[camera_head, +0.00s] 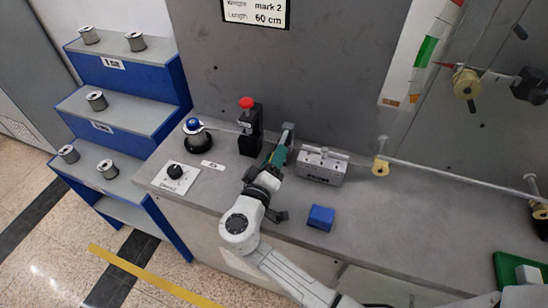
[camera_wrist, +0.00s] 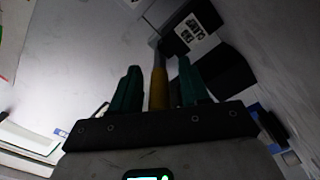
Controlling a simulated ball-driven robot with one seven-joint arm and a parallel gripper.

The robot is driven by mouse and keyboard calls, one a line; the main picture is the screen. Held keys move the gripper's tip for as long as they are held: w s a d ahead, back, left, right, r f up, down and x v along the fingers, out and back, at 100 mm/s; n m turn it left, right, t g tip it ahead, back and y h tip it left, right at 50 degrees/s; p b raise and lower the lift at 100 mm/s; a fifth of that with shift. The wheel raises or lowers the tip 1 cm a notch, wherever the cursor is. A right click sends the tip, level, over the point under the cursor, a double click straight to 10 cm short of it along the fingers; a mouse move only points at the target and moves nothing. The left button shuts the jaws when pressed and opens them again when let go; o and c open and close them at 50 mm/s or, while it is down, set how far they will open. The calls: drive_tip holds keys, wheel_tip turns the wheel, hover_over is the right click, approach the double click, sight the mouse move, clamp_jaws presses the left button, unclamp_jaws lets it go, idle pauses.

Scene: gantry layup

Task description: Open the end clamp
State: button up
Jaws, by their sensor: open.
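In the wrist view, a lever with a yellow-orange grip (camera_wrist: 158,88) and a grey shaft stands between the two green fingers of my gripper (camera_wrist: 156,82). The fingers are open, one on each side of the grip, with small visible gaps. The shaft runs up toward a black block (camera_wrist: 225,72) and a block bearing a white printed label (camera_wrist: 194,32), upside down in this view; I take this to be the end clamp. In the head view, my gripper (camera_head: 280,150) is over the bench, hiding most of the lever.
A black post with a red knob (camera_head: 248,104) stands just left of my gripper, and a grey block (camera_head: 322,168) just right. A blue block (camera_head: 320,218) lies near the front edge. A blue-capped winder (camera_head: 194,127) and dial (camera_head: 175,172) are farther left. A thin rod (camera_head: 440,173) spans the right.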

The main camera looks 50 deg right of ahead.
clamp_jaws()
idle(0.4)
